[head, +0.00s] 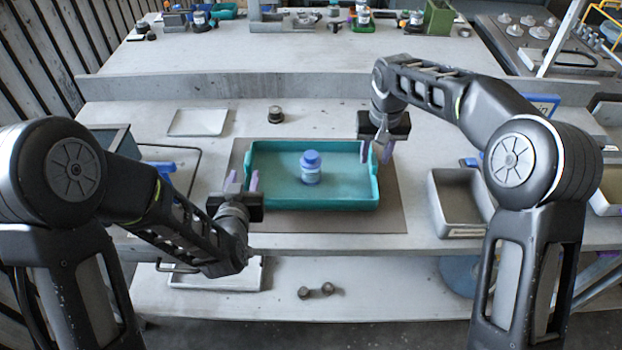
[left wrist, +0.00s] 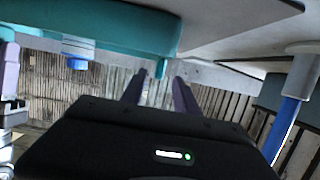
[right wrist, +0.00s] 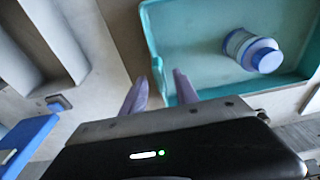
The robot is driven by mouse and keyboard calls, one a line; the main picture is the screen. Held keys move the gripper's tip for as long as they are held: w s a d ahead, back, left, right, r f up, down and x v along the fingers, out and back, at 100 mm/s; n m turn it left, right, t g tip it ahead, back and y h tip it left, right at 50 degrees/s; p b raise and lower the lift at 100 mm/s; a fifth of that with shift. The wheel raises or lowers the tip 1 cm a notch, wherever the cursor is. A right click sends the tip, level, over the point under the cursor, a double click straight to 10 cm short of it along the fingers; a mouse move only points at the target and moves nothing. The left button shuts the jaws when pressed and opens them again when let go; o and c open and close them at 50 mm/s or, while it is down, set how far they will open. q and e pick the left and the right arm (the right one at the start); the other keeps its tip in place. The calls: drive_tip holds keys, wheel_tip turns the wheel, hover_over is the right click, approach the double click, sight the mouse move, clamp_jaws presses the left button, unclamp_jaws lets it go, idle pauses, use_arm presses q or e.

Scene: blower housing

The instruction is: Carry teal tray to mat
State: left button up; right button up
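The teal tray (head: 312,203) sits over the grey-brown mat (head: 345,222), with mat showing around it. A blue bottle (head: 310,168) stands upright in the tray. My left gripper (head: 243,181) is open at the tray's left end, its fingers either side of the end wall, which shows between them in the left wrist view (left wrist: 160,65). My right gripper (head: 376,152) is open at the right end wall, one finger outside and one inside; the right wrist view shows this wall (right wrist: 152,50) and the bottle (right wrist: 252,50). Neither gripper is visibly closed on the tray.
A grey bin (head: 460,203) stands right of the mat. A flat white tray (head: 198,122) and a small dark knob (head: 276,114) lie behind it. A wire frame and blue item (head: 160,172) are at left. A raised ledge (head: 300,86) crosses the back.

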wheel_tip(320, 180, up, 10)
drive_tip(key=s, duration=0.1)
drive_tip(key=shift+s, duration=0.25)
drive_tip(key=shift+s+f, duration=0.1)
drive_tip(key=shift+f, duration=0.05)
